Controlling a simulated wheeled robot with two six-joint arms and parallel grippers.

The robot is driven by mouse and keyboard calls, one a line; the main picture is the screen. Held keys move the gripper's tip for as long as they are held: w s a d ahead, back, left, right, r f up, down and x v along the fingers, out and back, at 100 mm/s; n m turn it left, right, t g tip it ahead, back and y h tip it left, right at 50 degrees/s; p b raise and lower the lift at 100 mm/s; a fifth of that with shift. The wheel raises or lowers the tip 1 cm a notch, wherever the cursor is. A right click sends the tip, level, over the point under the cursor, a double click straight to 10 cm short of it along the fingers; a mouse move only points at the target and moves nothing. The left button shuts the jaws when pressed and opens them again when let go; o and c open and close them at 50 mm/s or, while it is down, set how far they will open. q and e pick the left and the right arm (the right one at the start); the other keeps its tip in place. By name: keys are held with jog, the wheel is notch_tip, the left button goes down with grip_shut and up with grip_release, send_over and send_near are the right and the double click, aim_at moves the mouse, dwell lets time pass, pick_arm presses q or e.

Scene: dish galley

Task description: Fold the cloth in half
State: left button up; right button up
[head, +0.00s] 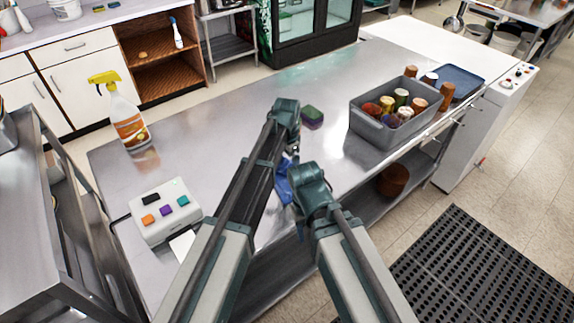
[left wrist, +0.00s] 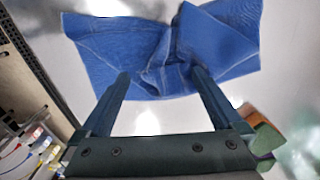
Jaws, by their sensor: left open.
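The blue cloth (left wrist: 110,48) lies rumpled on the metal counter, with a raised fold near its middle in the left wrist view. In the head view only a small part of the cloth (head: 283,187) shows between my arms; the rest is hidden. My left gripper (left wrist: 158,78) is open, its two fingertips apart at the cloth's near edge, around the bunched middle. I cannot tell whether they touch it. My right gripper (head: 309,188) is beside the visible cloth, near the counter's front edge; its fingers are hidden by its own wrist.
A grey bin (head: 377,131) of jars stands to the right, a white box with coloured blocks (head: 164,211) and a spray bottle (head: 124,119) to the left. The counter's back middle is clear.

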pick_arm(q)
jog(key=w+d, duration=0.1)
jog(key=d, duration=0.1)
jog(key=w+d, duration=0.3)
jog(key=d, duration=0.1)
jog(key=shift+w, duration=0.15)
jog(key=shift+a+r+p, duration=0.1)
jog(key=shift+r+p, duration=0.2)
notch_tip(320, 180, up, 8)
jog(key=p, duration=0.8)
jog(key=shift+r, duration=0.2)
jog(key=shift+s, duration=0.2)
